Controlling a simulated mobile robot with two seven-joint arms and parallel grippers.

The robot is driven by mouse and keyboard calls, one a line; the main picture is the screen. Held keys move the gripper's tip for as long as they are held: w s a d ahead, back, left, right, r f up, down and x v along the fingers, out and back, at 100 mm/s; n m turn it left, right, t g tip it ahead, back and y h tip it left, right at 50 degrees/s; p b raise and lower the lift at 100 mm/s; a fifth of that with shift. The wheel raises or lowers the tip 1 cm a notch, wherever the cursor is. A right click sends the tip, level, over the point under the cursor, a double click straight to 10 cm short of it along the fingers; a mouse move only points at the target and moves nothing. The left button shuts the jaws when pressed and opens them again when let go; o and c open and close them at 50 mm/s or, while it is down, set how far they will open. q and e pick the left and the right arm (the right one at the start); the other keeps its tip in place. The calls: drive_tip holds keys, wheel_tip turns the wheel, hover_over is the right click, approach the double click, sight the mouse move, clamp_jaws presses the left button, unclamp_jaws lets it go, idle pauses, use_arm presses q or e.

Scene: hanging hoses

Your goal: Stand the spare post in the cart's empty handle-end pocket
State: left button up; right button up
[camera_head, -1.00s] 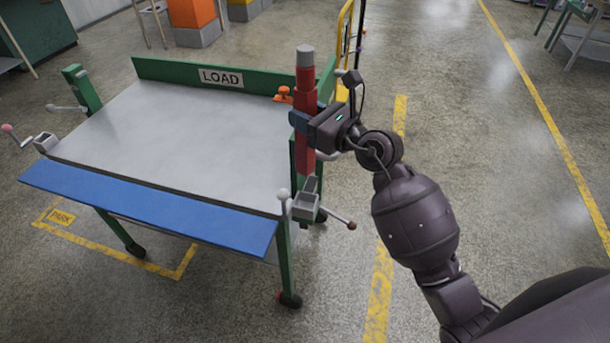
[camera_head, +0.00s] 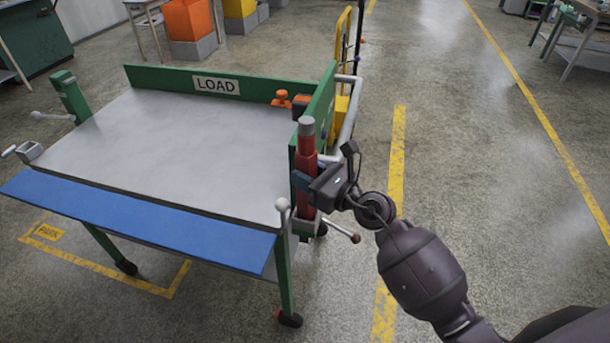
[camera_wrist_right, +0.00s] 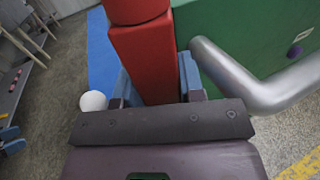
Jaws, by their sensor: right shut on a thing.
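The spare post (camera_head: 307,143) is red with a grey top and stands upright at the cart's near right corner. My right gripper (camera_head: 308,186) is shut around it below the top. The wrist view shows the red post (camera_wrist_right: 147,58) between the blue-grey fingers (camera_wrist_right: 156,80). The grey handle-end pocket (camera_head: 305,229) is at the post's lower end, which appears to be at or inside its mouth; the exact depth is hidden. The cart (camera_head: 180,140) has a grey deck, and its silver handle (camera_head: 347,118) is on the right.
A lever with a dark knob (camera_head: 355,238) sticks out right of the pocket. A white-knobbed pin (camera_head: 282,205) stands just left. A green panel (camera_head: 318,108) runs behind the post. An orange knob (camera_head: 281,98) sits on the deck. Floor to the right is open.

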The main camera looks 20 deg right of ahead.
idle(0.3)
drive_tip(key=shift+f, duration=0.15)
drive_tip(key=o, duration=0.7)
drive_tip(key=shift+o, duration=0.2)
